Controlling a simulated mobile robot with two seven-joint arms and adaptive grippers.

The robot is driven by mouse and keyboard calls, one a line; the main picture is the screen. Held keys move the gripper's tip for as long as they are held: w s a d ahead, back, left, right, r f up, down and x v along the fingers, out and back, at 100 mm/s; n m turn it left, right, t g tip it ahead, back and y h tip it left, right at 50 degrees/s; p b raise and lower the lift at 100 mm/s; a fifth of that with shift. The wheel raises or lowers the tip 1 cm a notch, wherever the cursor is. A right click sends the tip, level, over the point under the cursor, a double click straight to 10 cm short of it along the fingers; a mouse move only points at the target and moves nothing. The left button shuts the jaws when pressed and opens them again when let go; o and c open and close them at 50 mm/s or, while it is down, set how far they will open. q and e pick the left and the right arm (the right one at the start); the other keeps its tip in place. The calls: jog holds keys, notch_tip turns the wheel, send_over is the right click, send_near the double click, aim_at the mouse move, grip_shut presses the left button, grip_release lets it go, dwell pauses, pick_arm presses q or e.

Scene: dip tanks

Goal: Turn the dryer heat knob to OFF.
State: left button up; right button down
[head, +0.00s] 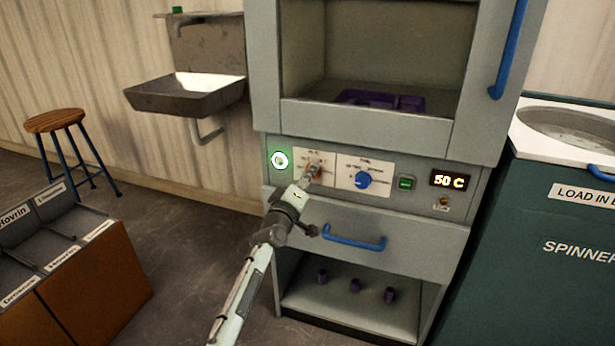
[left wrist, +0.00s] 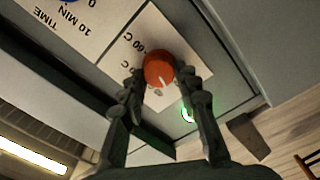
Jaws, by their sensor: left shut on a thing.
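The dryer (head: 460,128) is a grey cabinet with a control panel in the middle of the head view. Its heat knob (left wrist: 158,70) is red-orange with a white pointer line, on a white label plate with temperature marks, "60 C" readable. In the left wrist view the pointer is directed down and slightly right. My left gripper (head: 311,174) reaches the panel from below; in the left wrist view its fingers (left wrist: 163,80) are closed on both sides of the knob. The fingers cover part of the label, and I cannot read an OFF mark. My right gripper is not in view.
A blue timer knob (head: 363,180), a green button (head: 406,183) and a display reading 50 C (head: 449,181) lie right of the heat knob. A lit green-white ring (head: 280,160) is left of it. A blue drawer handle (head: 355,241) sticks out below.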

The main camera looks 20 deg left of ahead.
pick_arm(q)
jog(key=shift+f+n, duration=0.1)
jog(key=shift+n, duration=1.6)
jog(key=o, duration=1.2)
jog(key=shift+s, duration=0.1)
jog(key=s, duration=1.1)
jog(key=shift+s+f, duration=0.15)
jog(key=shift+s, duration=0.25)
jog(key=shift+f, duration=0.1)
